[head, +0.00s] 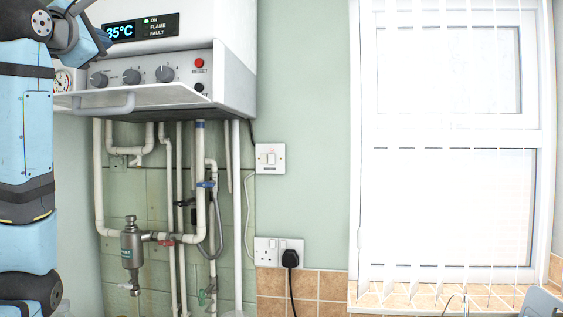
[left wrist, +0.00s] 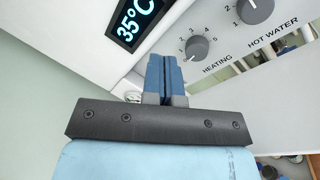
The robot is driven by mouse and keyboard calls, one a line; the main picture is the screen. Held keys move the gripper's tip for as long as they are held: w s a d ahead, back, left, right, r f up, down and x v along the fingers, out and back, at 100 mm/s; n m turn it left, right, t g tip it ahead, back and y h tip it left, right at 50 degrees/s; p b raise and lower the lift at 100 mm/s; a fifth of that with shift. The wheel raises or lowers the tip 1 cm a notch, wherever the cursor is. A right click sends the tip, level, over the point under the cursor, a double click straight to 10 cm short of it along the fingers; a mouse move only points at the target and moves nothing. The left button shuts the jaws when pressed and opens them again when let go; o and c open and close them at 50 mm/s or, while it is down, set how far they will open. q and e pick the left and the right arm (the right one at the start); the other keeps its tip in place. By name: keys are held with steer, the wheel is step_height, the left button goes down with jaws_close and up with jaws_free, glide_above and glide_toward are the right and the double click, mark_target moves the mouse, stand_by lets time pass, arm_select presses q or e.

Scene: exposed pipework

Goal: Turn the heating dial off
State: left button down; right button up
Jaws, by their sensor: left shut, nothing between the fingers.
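The heating dial (left wrist: 197,47) is a round grey knob with numbers around it, labelled HEATING on the white boiler panel in the left wrist view. Its pointer is too small to read surely. In the head view my left arm comes in at the left, with the hand up near the boiler display. My right gripper is not in view.
The hot water dial (left wrist: 254,10) is beside the heating dial. A display (head: 120,31) reads 35°C. An open flap with a handle (head: 103,105) juts out below the knobs. Pipes (head: 200,170) run beneath the boiler. A window (head: 450,150) is at the right.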

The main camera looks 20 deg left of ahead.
mark_target(131, 77)
arm_select(q)
steer(key=f+h, duration=0.1)
steer(key=d+f+g, duration=0.1)
steer(key=d+f+m+h, duration=0.1)
steer(key=shift+w+d+g+h, duration=0.25)
steer(key=shift+g+h, duration=0.05)
steer(key=shift+w, duration=0.5)
steer(key=w, duration=0.1)
steer(key=w+p, duration=0.1)
steer(key=w, duration=0.3)
steer(key=shift+w+a+p, duration=0.1)
steer(key=shift+a+p, duration=0.25)
steer(key=shift+p, duration=0.05)
steer(key=shift+r, duration=0.1)
steer(key=shift+a+r, duration=0.15)
steer(key=shift+r, duration=0.1)
steer(key=shift+r+p, duration=0.15)
steer(key=shift+p, duration=0.2)
